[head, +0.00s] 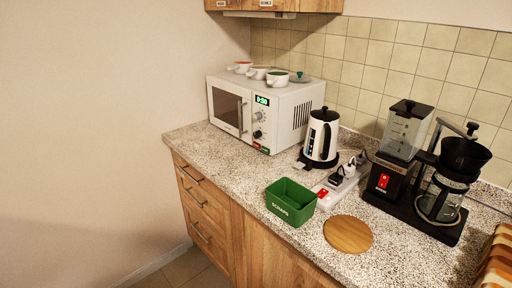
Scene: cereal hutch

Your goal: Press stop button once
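A white microwave (288,112) stands at the back left of the speckled counter, its door closed and facing front left. Its control panel has a lit green display (262,100) and dark knobs below it. Small red and green buttons (261,148) sit at the bottom of the panel. They are too small to read, so I cannot tell for certain which one is the stop button. Neither of my grippers is in view.
Several bowls (278,78) stand on the microwave. A kettle (321,137), green scraps bin (291,203), power strip (337,188), round wooden board (348,234) and black coffee maker (442,187) occupy the counter (215,148) to the right. The counter before the microwave is clear.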

